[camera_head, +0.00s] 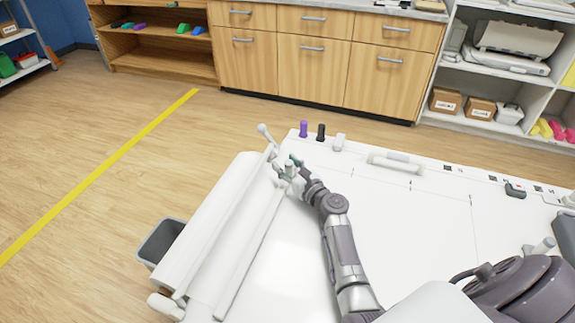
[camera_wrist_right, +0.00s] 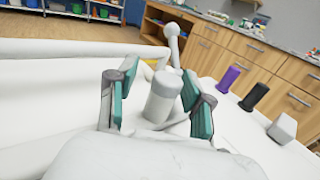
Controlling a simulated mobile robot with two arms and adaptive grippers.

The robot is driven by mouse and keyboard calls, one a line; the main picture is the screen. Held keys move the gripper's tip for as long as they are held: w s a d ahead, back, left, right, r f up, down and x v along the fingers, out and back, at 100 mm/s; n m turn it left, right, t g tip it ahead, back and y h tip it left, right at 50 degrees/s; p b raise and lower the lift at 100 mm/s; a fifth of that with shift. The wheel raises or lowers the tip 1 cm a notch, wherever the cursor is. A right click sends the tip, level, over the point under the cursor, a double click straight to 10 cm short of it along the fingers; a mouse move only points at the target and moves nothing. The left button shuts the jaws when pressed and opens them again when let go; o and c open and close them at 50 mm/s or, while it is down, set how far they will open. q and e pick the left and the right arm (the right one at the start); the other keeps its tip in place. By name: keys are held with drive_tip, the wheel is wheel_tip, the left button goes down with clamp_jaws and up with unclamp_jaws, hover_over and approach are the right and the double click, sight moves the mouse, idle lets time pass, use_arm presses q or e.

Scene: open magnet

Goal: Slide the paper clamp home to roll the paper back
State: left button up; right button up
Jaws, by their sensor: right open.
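A long white roll (camera_head: 205,215) lies along the left end of the white table (camera_head: 290,255). A thin white bar (camera_head: 250,248), which looks like the paper clamp, runs alongside it on the table side. My right gripper (camera_head: 284,166) is at the far end of these bars. In the wrist view, my right gripper (camera_wrist_right: 160,105) is open, with its teal-padded fingers on either side of a short white upright cylinder (camera_wrist_right: 163,95). I cannot tell whether the pads touch it. The cylinder's link to the bar is partly hidden by my gripper. My left gripper is not in view.
Purple (camera_head: 303,129) and black (camera_head: 320,132) cylinders and a small white block (camera_head: 339,142) stand on the far table edge. A white handle-like bar (camera_head: 395,163) lies right of them. A grey bin (camera_head: 160,242) stands at the left. The middle tabletop is clear.

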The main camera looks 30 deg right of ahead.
drive_tip(key=shift+s+d+f, duration=0.1)
drive_tip(key=shift+s+d, duration=0.05)
drive_tip(key=shift+s, duration=0.35)
drive_tip(key=s, duration=1.1)
drive_tip(key=shift+d, duration=0.35)
